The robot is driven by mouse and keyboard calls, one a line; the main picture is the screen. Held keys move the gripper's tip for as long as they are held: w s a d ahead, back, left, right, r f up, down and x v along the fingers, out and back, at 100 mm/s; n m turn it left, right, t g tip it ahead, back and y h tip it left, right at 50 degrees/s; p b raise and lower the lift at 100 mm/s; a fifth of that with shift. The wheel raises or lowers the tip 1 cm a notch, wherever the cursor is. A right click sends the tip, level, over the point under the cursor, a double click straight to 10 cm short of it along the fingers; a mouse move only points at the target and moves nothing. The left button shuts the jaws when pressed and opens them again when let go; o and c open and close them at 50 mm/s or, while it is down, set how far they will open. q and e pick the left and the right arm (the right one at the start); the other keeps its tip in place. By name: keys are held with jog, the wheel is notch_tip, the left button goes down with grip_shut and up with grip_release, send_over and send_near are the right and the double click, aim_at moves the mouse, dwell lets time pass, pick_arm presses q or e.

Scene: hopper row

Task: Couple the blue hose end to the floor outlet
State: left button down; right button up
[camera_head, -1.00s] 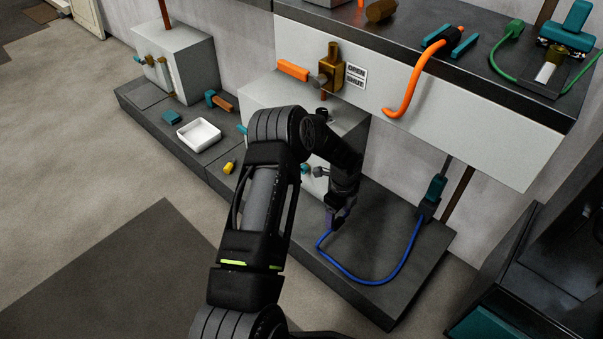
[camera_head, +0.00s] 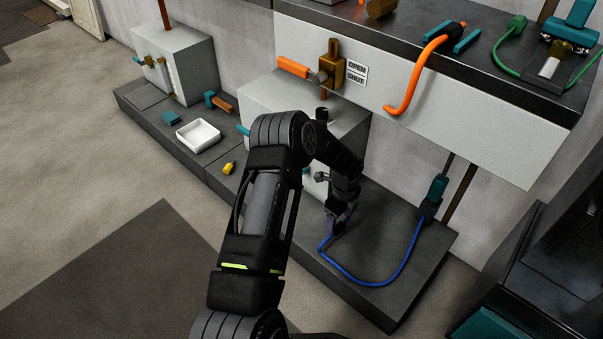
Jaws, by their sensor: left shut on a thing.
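My left gripper (camera_head: 338,224) is shut on the end of the blue hose, low over the dark plinth. The gripper's fingers mostly cover the hose end. The blue hose (camera_head: 383,284) loops from there along the plinth and rises to a teal fitting (camera_head: 437,189) at the wall. A small grey fitting (camera_head: 320,176) shows on the pale box beside my arm; I cannot tell if it is the floor outlet, as my arm hides much of the box front. I cannot make out any coupling. My right gripper is not in view.
The dark plinth (camera_head: 384,302) is mostly clear inside the hose loop. A white tray (camera_head: 198,135) and a small yellow piece (camera_head: 229,168) lie further left. Above, an orange hose (camera_head: 409,84) hangs over the counter edge. A brass valve (camera_head: 331,68) has an orange handle.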

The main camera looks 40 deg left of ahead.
pick_arm(q)
jog(key=shift+f+b, duration=0.6)
jog(key=shift+f, duration=0.7)
jog(key=shift+c, duration=0.6)
grip_release()
jog(key=shift+r+p, duration=1.05)
jog(key=shift+r, duration=0.5)
